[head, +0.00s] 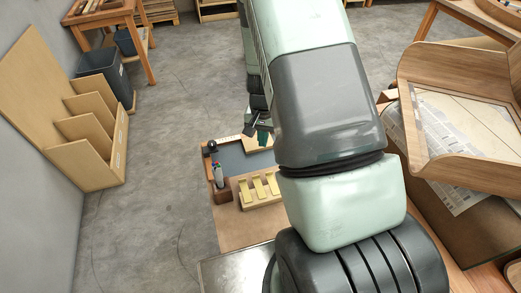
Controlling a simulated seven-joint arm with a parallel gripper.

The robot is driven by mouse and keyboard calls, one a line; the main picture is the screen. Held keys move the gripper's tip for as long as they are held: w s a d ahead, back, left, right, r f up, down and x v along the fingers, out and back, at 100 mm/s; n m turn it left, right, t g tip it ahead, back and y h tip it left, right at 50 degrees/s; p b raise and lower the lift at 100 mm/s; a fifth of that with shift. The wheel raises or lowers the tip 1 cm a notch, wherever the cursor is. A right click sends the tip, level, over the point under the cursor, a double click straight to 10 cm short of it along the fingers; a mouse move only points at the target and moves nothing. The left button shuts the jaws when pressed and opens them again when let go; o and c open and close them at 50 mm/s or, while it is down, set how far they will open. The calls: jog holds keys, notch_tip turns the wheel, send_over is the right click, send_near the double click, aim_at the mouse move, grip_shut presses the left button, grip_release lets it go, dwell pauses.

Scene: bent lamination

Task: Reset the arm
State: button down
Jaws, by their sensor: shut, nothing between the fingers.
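My arm reaches from the bottom of the head view up and away, covering the middle of the picture. My gripper (263,136) shows small and partly hidden behind my arm, above the far part of the low work surface. It is shut and holds nothing that I can see. Below it on the work surface is a dark grey-blue panel (236,163).
A wooden holder with several yellow strips (258,189) and a cup of pens (219,184) are near my arm. A bent wooden piece (450,75) stands at right beside newspaper (448,150). A slotted wooden rack (90,145) and grey bin (103,73) stand left.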

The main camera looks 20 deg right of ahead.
jog(key=shift+r, duration=0.45)
send_over(244, 145)
jog(key=shift+a+f, duration=0.1)
jog(key=shift+f, duration=0.1)
jog(key=shift+a+f, duration=0.15)
jog(key=shift+f, duration=0.05)
jog(key=f, duration=0.4)
jog(key=shift+d, duration=0.25)
jog(key=d, duration=1.2)
jog(key=shift+d+f, duration=0.1)
jog(key=shift+f, duration=0.4)
jog(key=shift+f, duration=0.15)
dwell(1.0)
